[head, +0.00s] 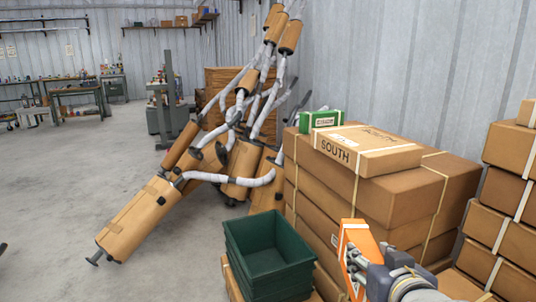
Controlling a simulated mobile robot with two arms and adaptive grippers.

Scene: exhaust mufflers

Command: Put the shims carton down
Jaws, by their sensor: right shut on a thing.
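The shims carton, as I take it, is an orange box with a white side (362,240). My right gripper (354,266) is shut on it at the bottom right of the head view. The carton is tilted and held up in front of the stacked brown boxes. Any print on it is too small to read, and its lower part is partly hidden by the gripper. I cannot see it resting on anything.
Big brown boxes (440,190) carry a flat SOUTH carton (365,150) and a small green carton (322,121). A dark green bin (268,262) stands left of my gripper. Wrapped mufflers (140,218) lean behind it. More boxes (508,192) stand right. Floor at left is clear.

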